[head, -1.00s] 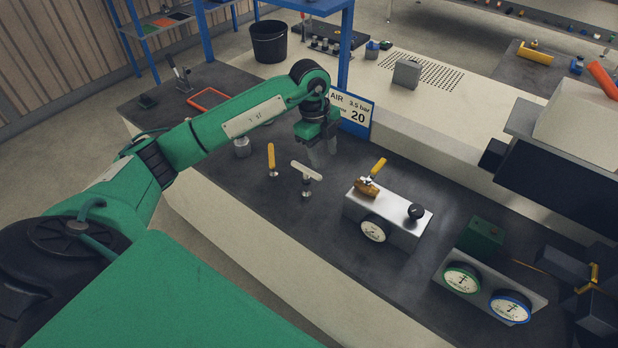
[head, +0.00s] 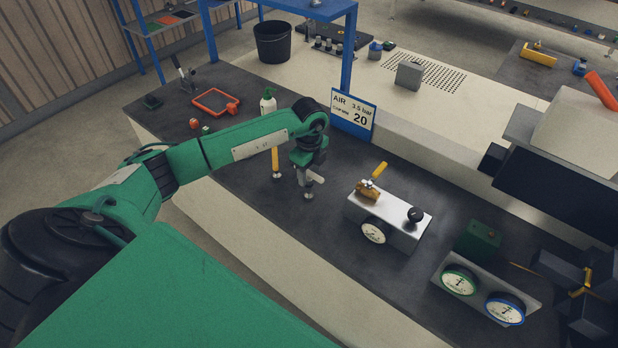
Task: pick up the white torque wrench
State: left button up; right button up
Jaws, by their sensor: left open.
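The white torque wrench (head: 317,180) stands upright on the dark bench, its pale cross handle on top and its foot on the bench. My left gripper (head: 306,179) is open, pointing down right at the handle, and hides its left part. I cannot tell whether the fingers straddle the handle or touch it. A yellow-handled tool (head: 275,163) stands upright close to the left of the gripper, partly behind my arm.
A grey block with a gauge, black knob and yellow lever (head: 398,215) sits to the right. The AIR sign (head: 353,114) stands behind. A green-capped bottle (head: 268,101) and red-framed tray (head: 215,101) lie beyond my arm. Bench in front of the wrench is clear.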

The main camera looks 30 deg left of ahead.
aim_at(309, 179)
pick_arm(q)
notch_tip(309, 179, down, 2)
jog(key=shift+s+a+f+p, duration=0.1)
jog(key=shift+f+p, duration=0.05)
jog(key=shift+p, duration=0.15)
jog(key=shift+f, duration=0.45)
pick_arm(e)
jog(key=shift+a+r, duration=0.2)
jog(key=shift+r, duration=0.5)
pick_arm(q)
jog(key=shift+c, duration=0.5)
grip_shut()
pick_arm(e)
jog(key=shift+d, duration=0.1)
pick_arm(q)
jog(key=shift+r, duration=0.2)
pick_arm(e)
jog(key=shift+d, duration=0.1)
pick_arm(q)
jog(key=shift+r, duration=0.25)
notch_tip(309, 179, up, 19)
jog(key=b, duration=0.4)
jog(key=shift+r, duration=0.15)
pick_arm(e)
jog(key=shift+f, duration=2.25)
